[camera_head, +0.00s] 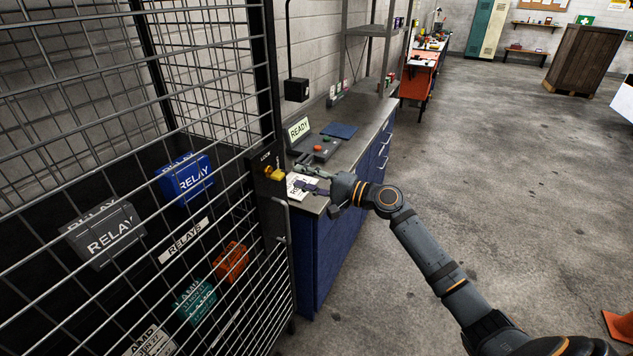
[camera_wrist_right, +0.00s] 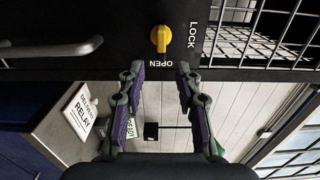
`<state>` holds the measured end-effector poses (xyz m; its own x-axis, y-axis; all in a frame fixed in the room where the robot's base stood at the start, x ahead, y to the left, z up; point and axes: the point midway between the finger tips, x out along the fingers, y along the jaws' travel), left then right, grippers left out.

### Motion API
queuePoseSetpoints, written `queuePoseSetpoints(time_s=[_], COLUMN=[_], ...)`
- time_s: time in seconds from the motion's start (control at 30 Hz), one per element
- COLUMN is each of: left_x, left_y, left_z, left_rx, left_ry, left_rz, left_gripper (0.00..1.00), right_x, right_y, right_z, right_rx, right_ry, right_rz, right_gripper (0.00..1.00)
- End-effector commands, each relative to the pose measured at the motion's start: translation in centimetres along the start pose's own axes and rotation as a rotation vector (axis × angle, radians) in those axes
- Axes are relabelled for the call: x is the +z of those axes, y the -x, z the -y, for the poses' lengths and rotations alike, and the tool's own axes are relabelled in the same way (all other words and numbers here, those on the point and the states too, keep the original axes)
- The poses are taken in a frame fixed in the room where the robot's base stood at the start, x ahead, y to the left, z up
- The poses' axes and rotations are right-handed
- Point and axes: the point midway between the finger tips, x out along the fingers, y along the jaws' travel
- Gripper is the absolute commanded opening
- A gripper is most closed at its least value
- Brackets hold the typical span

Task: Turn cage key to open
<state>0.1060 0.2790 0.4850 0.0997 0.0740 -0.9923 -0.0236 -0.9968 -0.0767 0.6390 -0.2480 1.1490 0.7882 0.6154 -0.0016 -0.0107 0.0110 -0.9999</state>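The yellow cage key (camera_head: 274,174) sits in a black lock plate on the cage door's edge in the head view. It also shows in the right wrist view (camera_wrist_right: 161,39), with the word OPEN just below it and LOCK to its right. My right gripper (camera_head: 298,177) is close in front of the key. In the wrist view its two fingers (camera_wrist_right: 160,72) are spread on either side of the key's line, with the key beyond the tips and apparently untouched. My left gripper is not in view.
The wire cage (camera_head: 262,98) holds relay boxes, including a blue one (camera_head: 186,180) and a grey one (camera_head: 103,237). A blue workbench (camera_head: 340,222) stands beside the cage under my right arm, with a READY display (camera_head: 299,128). The floor to the right is mostly clear.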

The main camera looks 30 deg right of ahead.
Motion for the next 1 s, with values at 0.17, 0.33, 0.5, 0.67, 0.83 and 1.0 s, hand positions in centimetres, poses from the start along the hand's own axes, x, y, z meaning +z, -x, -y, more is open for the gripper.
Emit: queuePoseSetpoints(time_s=[0.17, 0.33, 0.5, 0.67, 0.83, 1.0], left_x=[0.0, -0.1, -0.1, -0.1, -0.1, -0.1], left_y=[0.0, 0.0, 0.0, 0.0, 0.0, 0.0], left_z=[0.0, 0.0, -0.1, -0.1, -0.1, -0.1], left_rx=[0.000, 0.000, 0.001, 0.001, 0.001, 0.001], left_ry=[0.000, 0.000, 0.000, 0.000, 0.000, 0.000], left_rz=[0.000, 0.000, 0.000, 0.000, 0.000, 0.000], left_gripper=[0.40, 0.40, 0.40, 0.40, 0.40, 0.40], right_x=[-0.1, 0.0, 0.0, 0.0, 0.0, -1.0], right_y=[3.5, 4.9, 5.2, 5.2, 5.2, 5.5], right_z=[-0.2, -0.1, 0.0, 0.0, 0.0, -1.7], right_rx=[0.005, 0.002, 0.000, -0.001, -0.001, 0.026], right_ry=[0.003, 0.001, -0.002, -0.001, -0.001, 0.013], right_rz=[0.000, 0.000, -0.001, -0.001, -0.001, -0.032], right_gripper=[0.34, 0.34, 0.34, 0.34, 0.34, 0.34])
